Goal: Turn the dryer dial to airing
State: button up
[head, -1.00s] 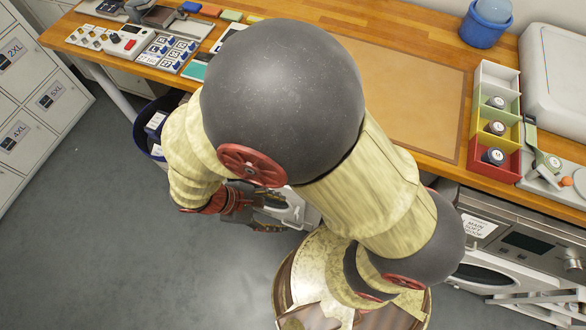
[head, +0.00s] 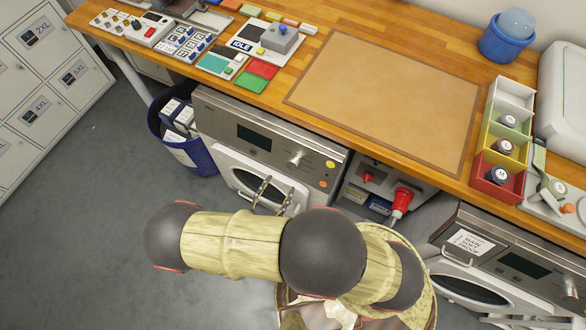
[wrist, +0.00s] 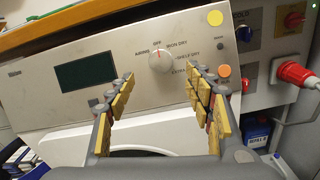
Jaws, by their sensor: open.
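The dryer (head: 225,118) stands under the workbench, its steel panel facing me. Its round silver dial (head: 296,158) is right of a dark display. In the wrist view the dial (wrist: 160,58) has printed labels around it: AIRING at the left, OFF at the top, IRON DRY and others to the right. A red mark on the dial points up, near OFF. My gripper (head: 276,192) is open in front of the dryer door, below the dial. In the wrist view the fingers of my gripper (wrist: 162,78) are spread on either side below the dial, apart from it, with nothing between them.
A yellow disc (wrist: 215,18) and an orange disc (wrist: 224,71) sit on the panel right of the dial. A red plug (head: 402,200) juts out farther right. A second machine (head: 510,262) stands at the right, a blue bin (head: 200,155) at the left.

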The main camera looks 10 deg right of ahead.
aim_at(291, 166)
jog(key=shift+b+x, duration=0.65)
jog(key=shift+x, duration=3.2)
jog(key=shift+d, duration=0.1)
jog(key=shift+c, duration=1.1)
jog(key=c, duration=0.9)
jog(key=shift+c, duration=0.2)
jog(key=shift+s+r+n+p, duration=0.1)
jog(key=shift+n+p, duration=0.2)
jog(key=shift+n, duration=0.1)
jog(key=n+p, duration=0.1)
jog(key=n, duration=0.1)
jog(key=n+y+p, duration=0.1)
jog(key=n, duration=0.1)
jog(key=shift+r+t+y, duration=0.1)
jog(key=shift+t+y, duration=0.2)
jog(key=shift+t, duration=0.1)
jog(key=shift+d+n+y+p, duration=0.1)
jog(key=shift+n+y+p, duration=0.55)
jog(key=shift+n, duration=0.8)
jog(key=shift+n+y+p, duration=0.25)
jog(key=shift+n+p, duration=0.65)
jog(key=shift+n, duration=0.55)
